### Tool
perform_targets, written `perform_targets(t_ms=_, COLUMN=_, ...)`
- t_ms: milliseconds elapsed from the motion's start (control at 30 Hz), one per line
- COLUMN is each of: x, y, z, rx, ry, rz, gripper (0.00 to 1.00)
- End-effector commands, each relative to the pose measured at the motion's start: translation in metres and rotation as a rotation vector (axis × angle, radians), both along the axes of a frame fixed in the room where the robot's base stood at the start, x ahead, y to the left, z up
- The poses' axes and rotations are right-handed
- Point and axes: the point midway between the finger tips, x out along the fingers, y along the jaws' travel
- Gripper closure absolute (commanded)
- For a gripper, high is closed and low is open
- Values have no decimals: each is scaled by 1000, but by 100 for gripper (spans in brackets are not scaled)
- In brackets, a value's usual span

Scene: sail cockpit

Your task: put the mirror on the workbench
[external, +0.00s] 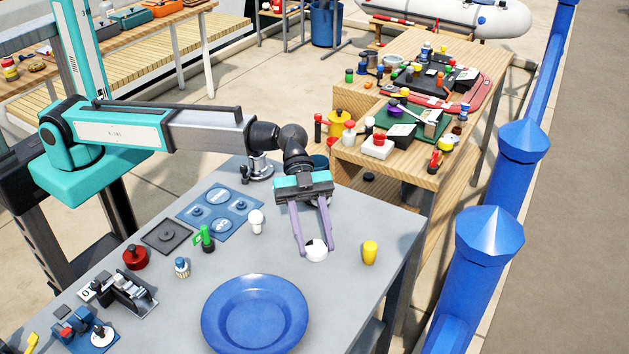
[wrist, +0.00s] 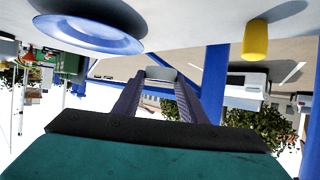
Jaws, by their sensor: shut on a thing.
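My gripper (external: 312,248) points down over the near right part of a grey-topped bench (external: 330,215). Its two purple fingers are closed on a small white rounded thing with a dark spot, which I take to be the mirror (external: 316,253). In the wrist view the mirror (wrist: 161,74) shows pale grey between the fingertips (wrist: 158,84). I cannot tell whether it touches the grey top or hangs just above it. A wooden workbench (external: 345,148) stands behind the grey one, its top crowded with small items.
On the grey top, a blue plate (external: 255,315) lies left of my gripper and a yellow cup (external: 370,252) stands close on its right. A white knob (external: 256,221) and green piece (external: 205,238) stand to the left. Blue posts (external: 484,260) line the right side.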

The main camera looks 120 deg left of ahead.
Motion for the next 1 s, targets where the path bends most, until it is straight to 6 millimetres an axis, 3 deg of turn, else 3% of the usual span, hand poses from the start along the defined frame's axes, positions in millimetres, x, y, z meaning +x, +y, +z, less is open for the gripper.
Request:
perform_targets(t_ms=33, x=6, y=15, z=9, rx=-1, ry=1, rz=8, gripper=84)
perform_targets(t_ms=300, x=13, y=93, z=17, rx=0, ry=2, rz=82, gripper=84)
perform_targets(t_ms=500, x=5, y=151, z=14, rx=-1, ry=3, rz=150, gripper=84)
perform_targets(t_ms=600, x=-1, y=171, z=13, rx=0, ry=2, rz=175, gripper=84)
perform_targets(t_ms=767, x=-5, y=188, z=16, rx=1, ry=1, rz=195, gripper=84)
perform_targets(t_ms=1000, x=-5, y=188, z=14, rx=1, ry=1, rz=195, gripper=84)
